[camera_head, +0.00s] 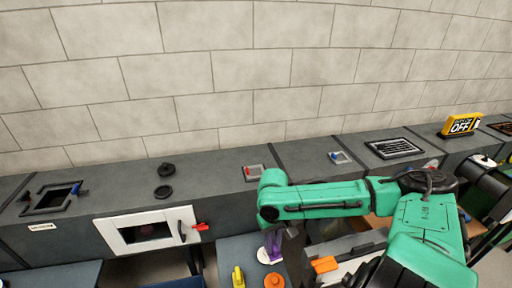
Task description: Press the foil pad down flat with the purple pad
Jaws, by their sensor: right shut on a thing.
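The purple pad (272,242) is upright at the end of my right arm, above the small grey table at the lower middle. My right gripper (280,232) is shut on it, with the jaws partly hidden by the green arm. A whitish round piece (268,256) shows just under the purple pad; I cannot tell whether they touch. I cannot make out the foil pad for certain. Small silvery squares lie on the duct top, one with a red piece (254,172) and one with a blue piece (340,157). My left gripper is not in view.
The grey duct (215,180) runs along the brick wall, with a white-framed window (150,231), black round caps (165,191) and a vent grille (394,147). A yellow piece (238,277) and an orange knob (274,281) are near the purple pad. A yellow OFF sign (461,125) stands right.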

